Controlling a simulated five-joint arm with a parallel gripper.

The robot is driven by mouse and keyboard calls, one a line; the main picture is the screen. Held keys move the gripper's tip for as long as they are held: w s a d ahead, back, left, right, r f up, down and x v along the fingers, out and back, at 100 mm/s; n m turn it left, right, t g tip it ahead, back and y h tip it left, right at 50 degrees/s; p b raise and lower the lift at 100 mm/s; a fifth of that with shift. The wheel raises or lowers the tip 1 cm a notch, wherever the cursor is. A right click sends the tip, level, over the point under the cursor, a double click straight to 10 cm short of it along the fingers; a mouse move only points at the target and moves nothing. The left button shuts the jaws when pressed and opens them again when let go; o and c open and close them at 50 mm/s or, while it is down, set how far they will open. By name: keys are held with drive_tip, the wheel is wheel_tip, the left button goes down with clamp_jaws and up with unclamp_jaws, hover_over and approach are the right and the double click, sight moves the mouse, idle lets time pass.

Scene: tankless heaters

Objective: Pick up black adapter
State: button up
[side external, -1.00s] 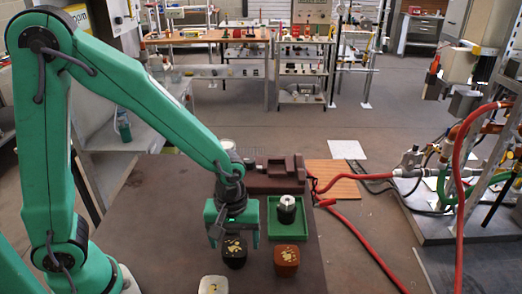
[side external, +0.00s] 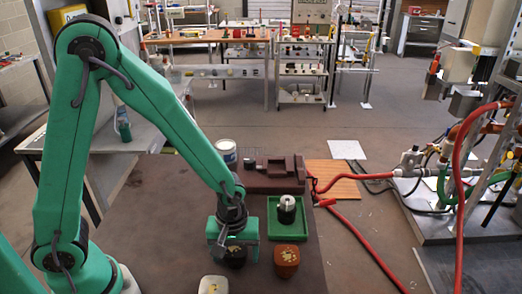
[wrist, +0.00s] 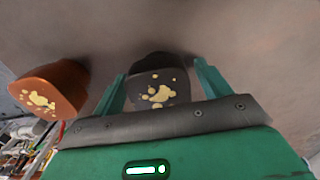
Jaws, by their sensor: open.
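A black block with gold patches (side external: 237,259), which I take to be the black adapter, stands on the dark table. My gripper (side external: 236,254) is directly above and around it, pointing down. In the wrist view the black block (wrist: 155,88) sits between the two open green fingers (wrist: 158,72). A gap shows on each side, so the fingers do not grip it. The block's lower part is hidden by my gripper's body in the wrist view.
A brown-orange block with gold patches (side external: 286,261) stands close to the right, and a white one (side external: 212,285) in front. A green tray (side external: 309,232) holds a black-and-silver cylinder (side external: 287,205). A brown fixture (side external: 275,180) and a white tub (side external: 226,151) are behind.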

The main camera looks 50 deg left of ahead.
sight(235, 249)
idle(0.3)
drive_tip(key=c, duration=1.4)
drive_tip(key=shift+r, duration=0.25)
drive_tip(key=shift+r, duration=0.8)
drive_tip(key=r, duration=0.2)
drive_tip(key=shift+s+d+r, duration=0.25)
drive_tip(key=shift+d+r, duration=0.05)
drive_tip(key=s+d+r, duration=0.4)
drive_tip(key=s, duration=0.1)
drive_tip(key=s+d+r, duration=0.2)
drive_tip(key=s+d, duration=0.1)
drive_tip(key=shift+s+r, duration=0.2)
drive_tip(key=shift+s, duration=0.05)
drive_tip(key=shift+w+a, duration=0.1)
drive_tip(key=shift+w, duration=0.05)
